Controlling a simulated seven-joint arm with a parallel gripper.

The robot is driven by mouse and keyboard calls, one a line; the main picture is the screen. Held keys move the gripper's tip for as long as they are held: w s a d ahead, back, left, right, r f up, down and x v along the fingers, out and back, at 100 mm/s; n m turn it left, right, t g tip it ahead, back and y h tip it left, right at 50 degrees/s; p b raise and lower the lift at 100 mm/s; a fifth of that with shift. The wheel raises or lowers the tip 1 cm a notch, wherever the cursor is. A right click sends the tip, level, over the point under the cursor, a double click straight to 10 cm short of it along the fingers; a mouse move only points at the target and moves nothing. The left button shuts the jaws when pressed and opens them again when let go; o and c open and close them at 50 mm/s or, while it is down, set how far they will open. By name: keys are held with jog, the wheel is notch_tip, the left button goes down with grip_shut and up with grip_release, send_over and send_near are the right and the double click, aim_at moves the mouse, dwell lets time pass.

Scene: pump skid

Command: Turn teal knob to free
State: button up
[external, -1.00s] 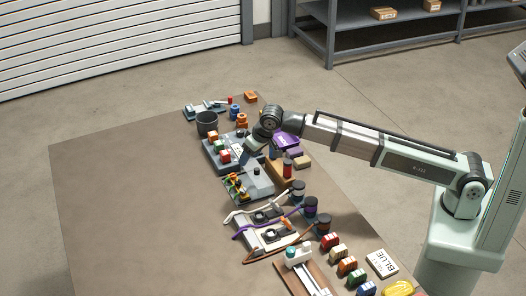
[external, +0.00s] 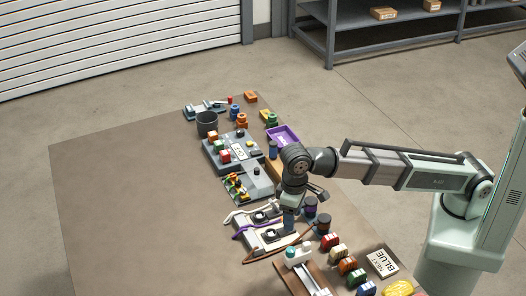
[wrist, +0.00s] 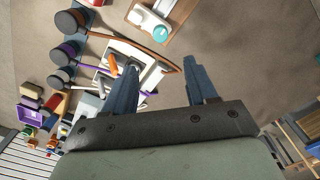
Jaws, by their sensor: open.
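The teal knob (external: 291,252) sits on a white block (external: 302,257) at the end of a brown board near the front of the table. In the wrist view, the teal knob (wrist: 160,33) shows beyond the fingertips, near the top of the picture. My gripper (external: 290,228) points down just behind the block, over the cable fixtures, apart from the knob. In the wrist view my gripper (wrist: 160,66) has its two blue-grey fingers spread with nothing between them. The knob's pointer and any "free" mark are too small to read.
A brown cable (wrist: 152,53) and a purple cable (external: 246,231) run close by the gripper. Dark-capped posts (external: 310,206) stand to its right. The table's left side (external: 130,210) is clear.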

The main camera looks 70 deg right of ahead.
aim_at(291, 249)
notch_tip(291, 249, down, 14)
jog(key=shift+s+r, duration=0.1)
jog(key=shift+r, duration=0.05)
dwell(0.6)
grip_shut()
dwell(0.6)
